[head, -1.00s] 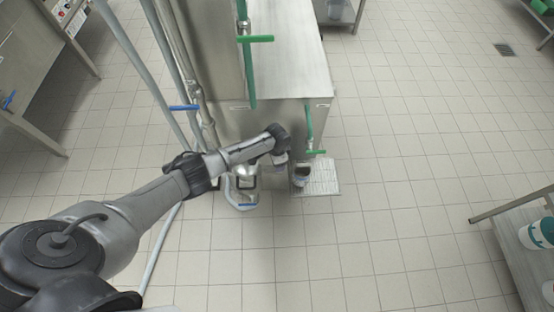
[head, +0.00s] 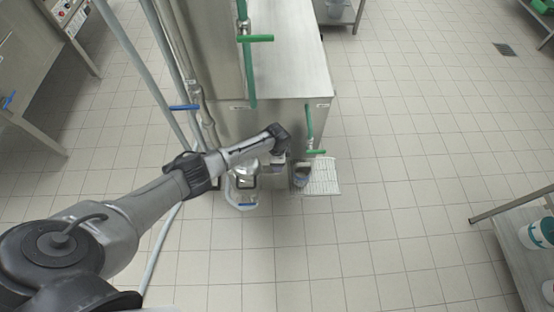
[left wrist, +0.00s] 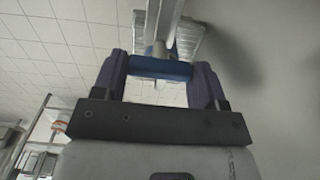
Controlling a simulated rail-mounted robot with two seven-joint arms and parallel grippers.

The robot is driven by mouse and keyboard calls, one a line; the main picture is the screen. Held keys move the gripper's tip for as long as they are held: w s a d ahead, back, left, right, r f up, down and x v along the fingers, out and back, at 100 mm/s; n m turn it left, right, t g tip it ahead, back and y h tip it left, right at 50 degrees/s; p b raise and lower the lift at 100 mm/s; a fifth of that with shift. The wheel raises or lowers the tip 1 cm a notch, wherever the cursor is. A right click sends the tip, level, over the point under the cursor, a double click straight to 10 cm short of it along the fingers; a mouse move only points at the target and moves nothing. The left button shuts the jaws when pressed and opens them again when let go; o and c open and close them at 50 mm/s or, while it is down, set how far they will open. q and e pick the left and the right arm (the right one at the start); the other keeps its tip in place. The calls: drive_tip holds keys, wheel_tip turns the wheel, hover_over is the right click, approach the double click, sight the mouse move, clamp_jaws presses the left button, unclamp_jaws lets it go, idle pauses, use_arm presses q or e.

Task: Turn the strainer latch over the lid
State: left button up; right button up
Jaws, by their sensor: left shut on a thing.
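My left gripper (head: 279,163) hangs low at the front of the steel machine in the head view, and its fingers are small and partly hidden there. In the left wrist view my left gripper (left wrist: 160,72) has its dark fingers shut on a blue bar, the latch handle (left wrist: 160,69), which spans between them. A pale metal stem (left wrist: 159,49) meets the bar from beyond. I cannot make out the strainer lid clearly or tell how far the latch is turned. My right gripper is not in view.
The steel machine (head: 290,70) stands directly behind the gripper. Green handles (head: 315,152) and pipes are close to the right, and a blue-handled pipe loop (head: 245,205) is to the left. A pale floor grate (head: 325,178) lies at right. The tiled floor in front is clear.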

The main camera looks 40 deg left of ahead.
use_arm(q)
drive_tip(key=o, duration=0.9)
drive_tip(key=shift+o, duration=0.2)
wheel_tip(320, 180, up, 14)
drive_tip(key=p, duration=0.3)
drive_tip(key=shift+f, duration=0.1)
